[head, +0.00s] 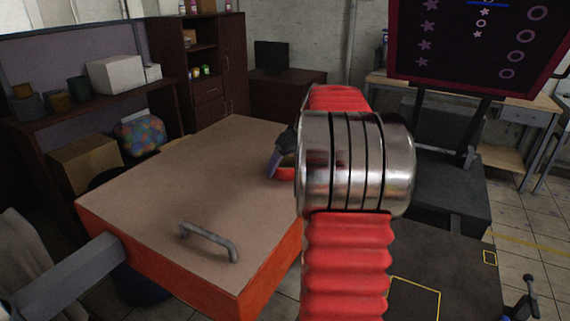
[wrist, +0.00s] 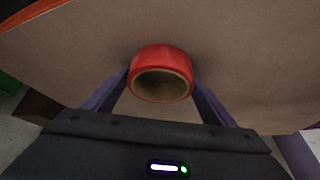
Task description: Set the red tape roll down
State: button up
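The red tape roll (wrist: 160,58) is in the middle of the wrist view, its brown hollow core facing the camera. The purple fingers of my gripper (wrist: 160,80) lie against its left and right sides, shut on it. In the head view a small red part of the roll (head: 286,174) shows below my gripper (head: 277,163), over the right side of the brown tabletop (head: 170,190). My arm hides the rest. The roll is close to the tabletop; I cannot tell whether it touches.
The tabletop has orange sides and is mostly bare, with a grey handle (head: 209,241) at its near end. A dark shelf with pots and a white box (head: 115,74) stands behind at left. A dark screen board (head: 478,42) stands at right.

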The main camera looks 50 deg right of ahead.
jog(key=shift+o, duration=1.3)
jog(key=v, duration=1.2)
jog(key=shift+r, duration=0.15)
jog(key=shift+s, duration=0.1)
